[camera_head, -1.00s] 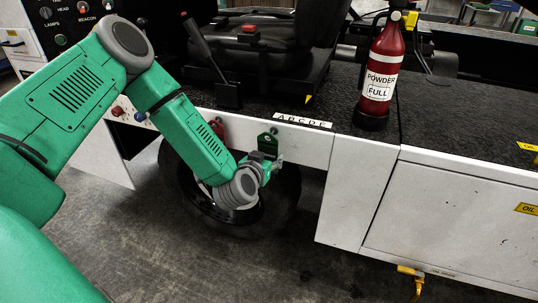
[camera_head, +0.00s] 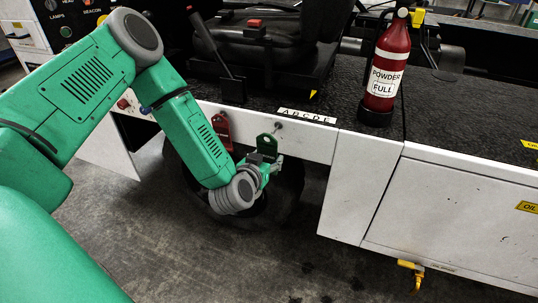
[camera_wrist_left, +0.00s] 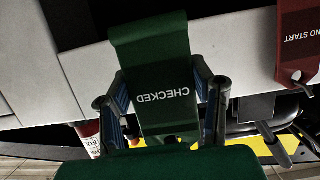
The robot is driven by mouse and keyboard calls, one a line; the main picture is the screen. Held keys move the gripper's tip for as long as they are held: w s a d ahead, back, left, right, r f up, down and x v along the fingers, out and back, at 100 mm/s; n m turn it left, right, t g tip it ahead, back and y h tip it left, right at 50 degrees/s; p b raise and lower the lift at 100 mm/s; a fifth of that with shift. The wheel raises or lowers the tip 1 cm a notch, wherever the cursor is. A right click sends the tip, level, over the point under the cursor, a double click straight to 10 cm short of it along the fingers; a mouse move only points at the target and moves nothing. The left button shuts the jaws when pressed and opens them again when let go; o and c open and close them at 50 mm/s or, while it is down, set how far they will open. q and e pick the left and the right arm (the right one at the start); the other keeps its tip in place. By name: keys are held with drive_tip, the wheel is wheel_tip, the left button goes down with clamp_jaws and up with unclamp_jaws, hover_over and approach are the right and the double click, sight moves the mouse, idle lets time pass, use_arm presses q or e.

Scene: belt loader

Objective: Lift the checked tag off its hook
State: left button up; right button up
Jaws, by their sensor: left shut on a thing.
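The green checked tag (camera_head: 266,144) is in front of the white side panel, below the letter strip. In the left wrist view the tag (camera_wrist_left: 160,72) fills the middle, its word CHECKED upside down. My left gripper (camera_head: 273,164) is shut on the tag's lower part, one finger on each side. A small hook (camera_head: 278,126) shows on the panel just above and right of the tag. I cannot tell whether the tag still touches it. My right gripper is out of view.
A red tag (camera_head: 222,131) hangs close on the left; it reads NO START in the left wrist view (camera_wrist_left: 298,40). The letter strip (camera_head: 307,116) lies on the edge above. A red extinguisher (camera_head: 388,65) stands on the black deck. A dark wheel (camera_head: 190,190) is behind my arm.

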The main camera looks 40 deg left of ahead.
use_arm(q)
drive_tip(key=shift+s+d+p, duration=0.15)
drive_tip(key=shift+s+p, duration=0.05)
drive_tip(key=shift+s, duration=0.35)
drive_tip(key=shift+s+d+p, duration=0.15)
drive_tip(key=shift+s, duration=0.4)
